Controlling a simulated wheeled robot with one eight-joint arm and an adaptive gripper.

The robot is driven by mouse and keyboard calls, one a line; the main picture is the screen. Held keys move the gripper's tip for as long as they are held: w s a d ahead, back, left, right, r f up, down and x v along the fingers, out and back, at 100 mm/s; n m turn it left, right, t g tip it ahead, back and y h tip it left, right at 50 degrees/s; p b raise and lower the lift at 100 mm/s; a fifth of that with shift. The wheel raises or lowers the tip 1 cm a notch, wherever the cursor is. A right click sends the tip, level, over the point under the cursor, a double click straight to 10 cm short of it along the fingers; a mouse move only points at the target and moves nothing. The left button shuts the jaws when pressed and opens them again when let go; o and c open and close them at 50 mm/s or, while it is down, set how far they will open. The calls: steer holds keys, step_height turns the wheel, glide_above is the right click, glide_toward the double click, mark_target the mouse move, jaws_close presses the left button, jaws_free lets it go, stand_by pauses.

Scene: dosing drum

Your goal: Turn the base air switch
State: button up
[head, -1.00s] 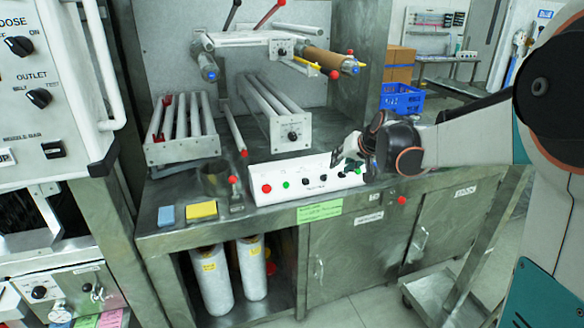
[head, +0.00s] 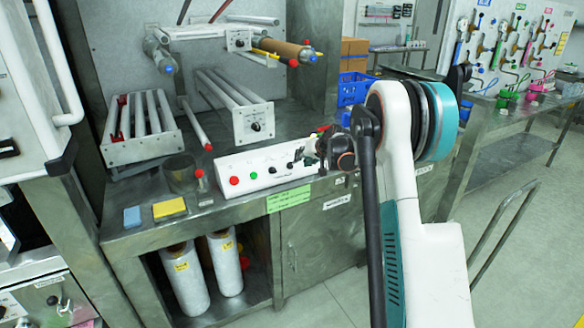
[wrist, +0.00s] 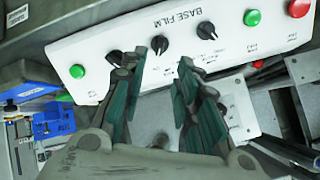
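A white control box (head: 240,174) with a row of buttons and black knobs stands on the steel bench. In the wrist view its panel (wrist: 100,45) carries a "BASE FILM" label near two black knobs, one at the middle (wrist: 160,44) and one to its right (wrist: 206,30). Another dark knob (wrist: 115,57) is partly hidden by the left finger. I cannot read which knob is the base air switch. My gripper (wrist: 160,64) is open and empty, its fingertips near the panel, with the middle knob showing between them. In the head view, my gripper (head: 312,155) is at the box's right end.
A roller frame (head: 255,120) stands behind the box and a roller tray (head: 140,150) behind left. A red-topped post (head: 200,180) and a yellow sponge (head: 170,208) are at the left front. A blue crate (head: 352,88) is behind right.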

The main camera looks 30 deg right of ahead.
mark_target(292, 164)
steer(key=b+x, duration=0.2)
steer(key=x, duration=0.8)
steer(key=shift+s+b, duration=0.1)
steer(key=shift+b, duration=0.25)
jaws_close()
